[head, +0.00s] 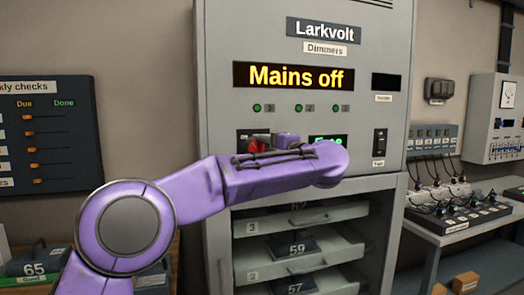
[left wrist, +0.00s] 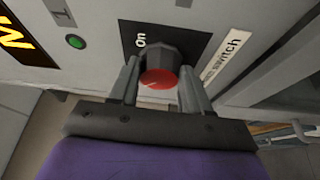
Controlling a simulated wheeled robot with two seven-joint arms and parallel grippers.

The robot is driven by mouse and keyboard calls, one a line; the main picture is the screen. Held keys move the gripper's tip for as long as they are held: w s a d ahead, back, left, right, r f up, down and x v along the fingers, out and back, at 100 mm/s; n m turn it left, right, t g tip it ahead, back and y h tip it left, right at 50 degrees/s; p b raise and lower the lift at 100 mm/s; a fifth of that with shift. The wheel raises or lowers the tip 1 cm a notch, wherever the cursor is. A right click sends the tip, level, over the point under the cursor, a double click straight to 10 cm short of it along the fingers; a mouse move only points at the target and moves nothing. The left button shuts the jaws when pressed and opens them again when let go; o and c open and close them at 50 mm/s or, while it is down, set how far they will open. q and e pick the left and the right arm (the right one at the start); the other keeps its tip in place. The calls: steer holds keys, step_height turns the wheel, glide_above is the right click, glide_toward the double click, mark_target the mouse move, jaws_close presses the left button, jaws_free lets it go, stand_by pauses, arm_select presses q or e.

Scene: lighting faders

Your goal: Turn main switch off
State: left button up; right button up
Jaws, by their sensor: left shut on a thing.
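The main switch is a rotary knob with a red face (head: 258,143) on the front of the grey Larkvolt dimmer cabinet (head: 225,50). My left gripper (left wrist: 162,88) is shut on the knob, one finger on each side. In the head view my purple left arm hides most of the switch plate and the fingers. The cabinet's display (head: 296,76) reads "Mains off". My right gripper is out of view.
Below the panel, an open bay holds numbered trays (head: 290,215). A black rocker switch (head: 380,141) is to the right, near a partly covered green display (head: 335,141). A checks board (head: 50,135) hangs at left; a side table (head: 455,225) with cabled equipment stands at right.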

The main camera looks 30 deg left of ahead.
arm_select(q)
steer(key=shift+n, duration=0.4)
steer(key=o, duration=1.1)
steer(key=shift+c, duration=0.2)
steer(key=b+v, duration=0.1)
steer(key=v, duration=0.9)
steer(key=shift+d+r+b, duration=0.15)
steer(key=shift+d+b, duration=0.2)
steer(key=shift+b, duration=0.05)
